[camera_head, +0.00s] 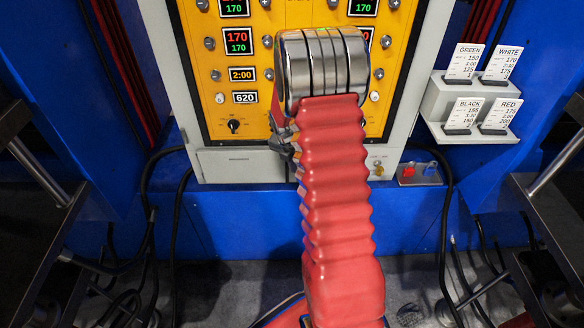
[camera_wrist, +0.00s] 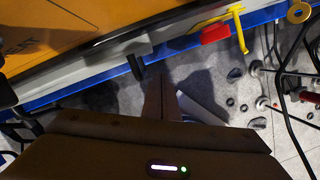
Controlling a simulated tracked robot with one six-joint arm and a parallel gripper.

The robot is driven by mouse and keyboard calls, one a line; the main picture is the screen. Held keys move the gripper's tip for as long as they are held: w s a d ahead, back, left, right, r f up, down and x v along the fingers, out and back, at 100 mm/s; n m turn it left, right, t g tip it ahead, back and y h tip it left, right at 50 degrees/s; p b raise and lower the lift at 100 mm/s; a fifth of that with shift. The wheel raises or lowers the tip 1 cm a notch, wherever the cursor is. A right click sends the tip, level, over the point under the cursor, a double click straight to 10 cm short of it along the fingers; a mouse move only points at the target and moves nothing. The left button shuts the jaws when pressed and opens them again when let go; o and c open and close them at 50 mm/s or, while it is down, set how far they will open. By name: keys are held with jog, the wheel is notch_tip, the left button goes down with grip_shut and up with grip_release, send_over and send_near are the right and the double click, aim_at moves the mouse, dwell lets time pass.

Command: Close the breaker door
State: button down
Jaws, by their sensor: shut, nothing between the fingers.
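The control cabinet has an orange front (camera_head: 220,115) and a pale grey strip (camera_head: 235,163) below it. I cannot clearly make out the breaker door or how far open it is; my arm covers the cabinet's lower middle. My gripper (camera_head: 285,150) shows as a dark shape left of my red arm, in front of the cabinet's lower edge. In the wrist view my gripper (camera_wrist: 161,80) has its dark fingers together and empty, below the cabinet's pale lower edge (camera_wrist: 105,72). I cannot tell whether it touches anything.
A card holder (camera_head: 445,100) hangs on the blue wall. Black cables (camera_head: 150,215) run down both sides. Dark machinery (camera_head: 30,200) stands at the left. Grey floor (camera_head: 225,290) lies below.

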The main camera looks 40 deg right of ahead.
jog(key=s+a+r, duration=0.3)
jog(key=s+r, duration=0.2)
jog(key=r, duration=0.4)
jog(key=shift+a+r, duration=0.25)
jog(key=shift+r, duration=0.05)
dwell(0.6)
jog(key=s+a+r+m+t+y, duration=0.1)
jog(key=s+a+r+m+t, duration=0.1)
jog(key=s+a+r+m, duration=0.7)
jog(key=s+a+r+m+t+y, duration=0.1)
jog(key=s+a+r+m+t, duration=0.1)
jog(key=s+a+r+m, duration=0.8)
jog(key=a+m, duration=0.4)
jog(key=a, duration=0.2)
jog(key=shift+s+a+y, duration=0.2)
jog(key=shift+a+y, duration=0.1)
jog(key=shift+a, duration=0.1)
